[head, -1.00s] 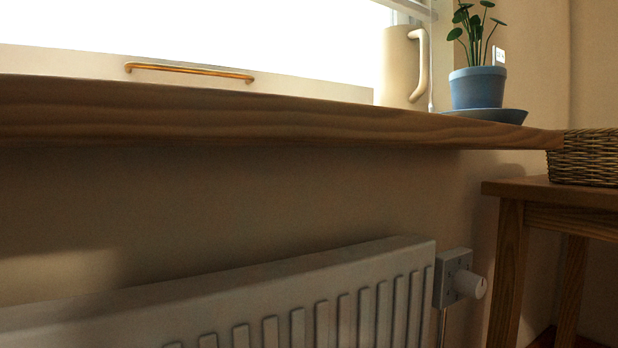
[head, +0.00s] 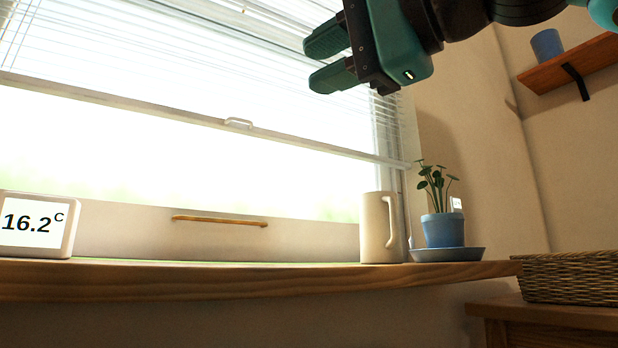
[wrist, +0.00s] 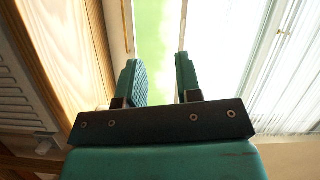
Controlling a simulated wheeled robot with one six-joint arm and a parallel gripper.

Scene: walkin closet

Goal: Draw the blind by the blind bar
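The white slatted blind (head: 180,62) hangs partly down over the bright window. Its blind bar (head: 130,107) runs along the lower edge, sloping down to the right in the head view, with a small pale handle (head: 238,123) near its middle. My gripper (head: 318,63) is up in front of the blind, above and right of that handle in the picture. Its teal fingers are apart with nothing between them, as the wrist view (wrist: 157,65) also shows. In the wrist view the blind slats (wrist: 300,75) lie to the right of the fingers, apart from them.
On the wooden sill (head: 250,278) stand a thermometer display (head: 35,224), a cream jug (head: 376,228) and a plant in a blue pot (head: 442,230). A brass-coloured handle (head: 220,220) is on the window frame below the glass. A wicker basket (head: 570,278) and a wall shelf (head: 575,62) are at right.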

